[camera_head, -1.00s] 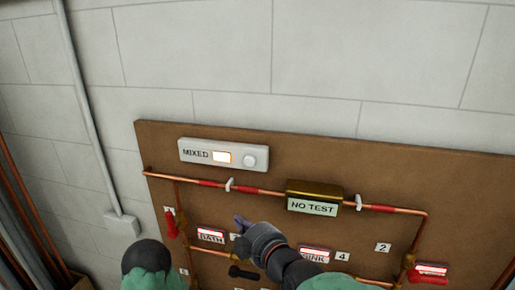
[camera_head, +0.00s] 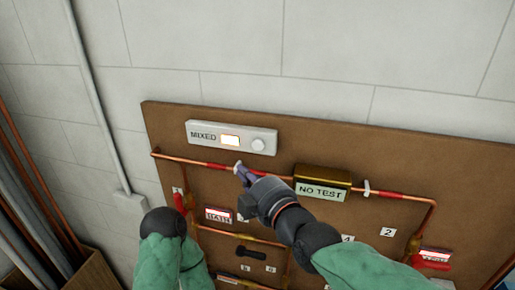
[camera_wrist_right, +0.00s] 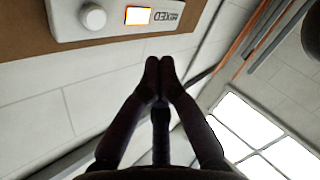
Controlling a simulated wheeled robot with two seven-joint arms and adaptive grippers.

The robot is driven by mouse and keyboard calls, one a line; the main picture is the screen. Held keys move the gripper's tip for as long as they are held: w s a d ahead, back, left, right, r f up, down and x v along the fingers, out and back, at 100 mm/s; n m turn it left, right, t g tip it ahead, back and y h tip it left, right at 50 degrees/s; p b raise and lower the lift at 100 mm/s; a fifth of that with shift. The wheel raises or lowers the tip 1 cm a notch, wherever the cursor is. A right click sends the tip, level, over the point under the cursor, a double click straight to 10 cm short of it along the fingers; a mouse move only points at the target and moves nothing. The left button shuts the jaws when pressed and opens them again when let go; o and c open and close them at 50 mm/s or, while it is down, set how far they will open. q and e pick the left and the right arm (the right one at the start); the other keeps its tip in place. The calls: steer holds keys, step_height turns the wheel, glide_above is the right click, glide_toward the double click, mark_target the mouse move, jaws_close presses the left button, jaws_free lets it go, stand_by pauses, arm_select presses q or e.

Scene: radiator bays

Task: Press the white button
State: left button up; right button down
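The white button (camera_head: 258,145) is a round knob at the right end of a pale wall panel (camera_head: 205,127) labelled MIXED. Left of the button is a lit, orange-edged window (camera_head: 230,140). My right gripper (camera_head: 241,171) is in front of the board, below and slightly left of the button, with a visible gap in the picture. In the right wrist view the gripper's fingertips (camera_wrist_right: 160,66) meet with nothing between them. There the button (camera_wrist_right: 93,17) is at upper left, apart from the fingertips. My left arm shows at lower left, but its gripper does not show.
The brown board (camera_head: 320,145) carries copper pipes (camera_head: 400,198) with red sections and white clips. A brass box (camera_head: 322,178) reads NO TEST, right of my right gripper. A black handle (camera_head: 250,252) and several labels are below. The wall above is clear.

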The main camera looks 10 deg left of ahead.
mark_target(258, 144)
steer(key=w+b, duration=0.5)
steer(key=w, duration=0.3)
steer(key=shift+w+d, duration=0.15)
stand_by(0.4)
stand_by(1.4)
steer(key=shift+w+p, duration=0.45)
steer(key=shift+p, duration=0.05)
